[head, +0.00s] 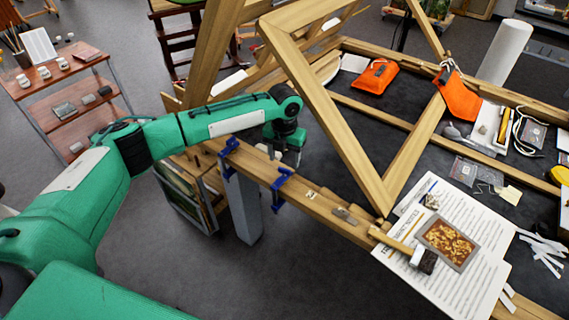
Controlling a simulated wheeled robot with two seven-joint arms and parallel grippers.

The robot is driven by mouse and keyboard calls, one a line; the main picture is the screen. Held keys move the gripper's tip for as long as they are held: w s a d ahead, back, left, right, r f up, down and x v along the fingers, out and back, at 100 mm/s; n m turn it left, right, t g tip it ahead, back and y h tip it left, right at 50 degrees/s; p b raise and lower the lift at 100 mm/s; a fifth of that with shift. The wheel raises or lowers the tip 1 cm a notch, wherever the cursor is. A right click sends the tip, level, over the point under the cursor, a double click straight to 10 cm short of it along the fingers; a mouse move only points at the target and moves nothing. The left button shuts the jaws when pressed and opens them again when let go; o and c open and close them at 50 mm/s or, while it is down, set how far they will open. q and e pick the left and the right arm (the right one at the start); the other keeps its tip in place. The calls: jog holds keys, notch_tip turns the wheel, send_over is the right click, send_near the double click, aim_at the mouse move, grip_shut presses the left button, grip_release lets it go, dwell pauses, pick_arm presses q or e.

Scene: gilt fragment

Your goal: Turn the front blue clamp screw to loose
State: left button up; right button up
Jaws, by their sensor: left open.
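Two blue clamps grip the wooden rail along the near edge of the workbench. One blue clamp (230,148) is at the left; the other blue clamp (281,186) sits lower and further right, nearer the picture's bottom. My left arm reaches in from the left above the rail. My left gripper (292,157) points down just beyond the rail, above and between the clamps and apart from both as far as I can see. It is open and looks empty; its fingertips are small and partly hidden. My right gripper is out of view.
A large wooden frame (340,120) rises just right of the gripper. A hammer (410,252) and a gilt fragment (447,242) lie on printed sheets at the right. Orange pouches (375,76) lie further back. A shelf cart (70,90) stands far left.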

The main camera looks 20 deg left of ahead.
aim_at(284, 169)
pick_arm(q)
jog(key=shift+f+p, duration=0.55)
jog(key=shift+f, duration=1.6)
jog(key=c, duration=1)
